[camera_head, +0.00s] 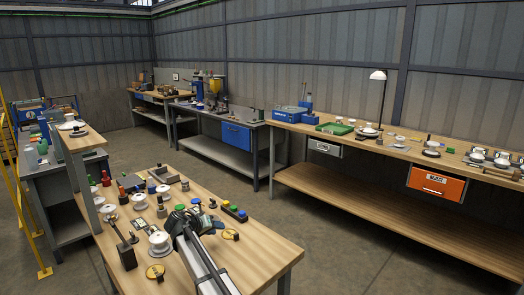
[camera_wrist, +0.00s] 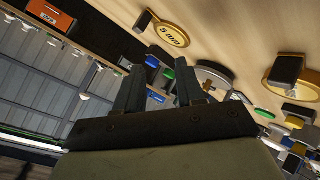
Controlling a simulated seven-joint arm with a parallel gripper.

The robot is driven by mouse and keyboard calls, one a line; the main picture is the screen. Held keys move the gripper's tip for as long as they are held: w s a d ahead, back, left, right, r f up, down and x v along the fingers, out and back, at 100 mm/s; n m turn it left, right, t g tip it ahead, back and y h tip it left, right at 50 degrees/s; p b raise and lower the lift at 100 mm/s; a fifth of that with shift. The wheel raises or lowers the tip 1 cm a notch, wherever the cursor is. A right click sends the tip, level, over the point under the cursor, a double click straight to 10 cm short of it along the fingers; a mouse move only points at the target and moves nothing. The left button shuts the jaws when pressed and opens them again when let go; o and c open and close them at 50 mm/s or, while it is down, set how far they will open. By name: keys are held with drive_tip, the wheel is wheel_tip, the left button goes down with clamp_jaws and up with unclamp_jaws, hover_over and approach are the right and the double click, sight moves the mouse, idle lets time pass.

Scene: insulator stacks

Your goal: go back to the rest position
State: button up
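My gripper (camera_wrist: 160,88) shows two dark fingers spread apart in the wrist view, with nothing seen held between them. In the head view my gripper (camera_head: 188,215) is above the front wooden table (camera_head: 262,251), among small parts. A gold disc marked 5 mm (camera_wrist: 172,36) lies ahead of the fingers in the wrist view. A second gold disc (camera_wrist: 305,76) lies to the right. Whether the fingertips touch anything on the table is not clear.
White insulators (camera_head: 159,243) and a dark upright tool (camera_head: 126,256) stand left of my gripper. A block with coloured caps (camera_head: 234,212) lies to the right. The table's right front is bare. A long bench (camera_head: 385,215) with an orange drawer (camera_head: 436,184) stands behind.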

drive_tip(key=w+d, duration=0.1)
drive_tip(key=d, duration=0.3)
drive_tip(key=w+d+m, duration=0.1)
drive_tip(key=w+d, duration=0.1)
drive_tip(key=d, duration=0.3)
drive_tip(key=w+d+f+m, duration=0.1)
drive_tip(key=d, duration=0.4)
drive_tip(key=shift+w+y, duration=0.4)
drive_tip(key=d+f, duration=0.3)
drive_tip(key=d, duration=0.7)
drive_tip(key=d+f, duration=0.3)
drive_tip(key=d, duration=0.8)
drive_tip(key=d+f, duration=0.4)
drive_tip(key=d, duration=0.6)
drive_tip(key=s+a+f+g+y, duration=0.3)
drive_tip(key=s+f+g, duration=0.5)
drive_tip(key=s+f, duration=2.2)
drive_tip(key=s+a+f+g+y, duration=0.1)
drive_tip(key=s+a+g, duration=0.1)
drive_tip(key=s, duration=1)
drive_tip(key=s+a+f+g, duration=0.2)
drive_tip(key=s+g, duration=0.1)
drive_tip(key=s, duration=0.9)
drive_tip(key=s+a+f+g+y, duration=0.1)
drive_tip(key=s+a+g, duration=0.1)
drive_tip(key=s, duration=1.1)
drive_tip(key=shift+a+f+y, duration=0.25)
drive_tip(key=shift+y, duration=0.05)
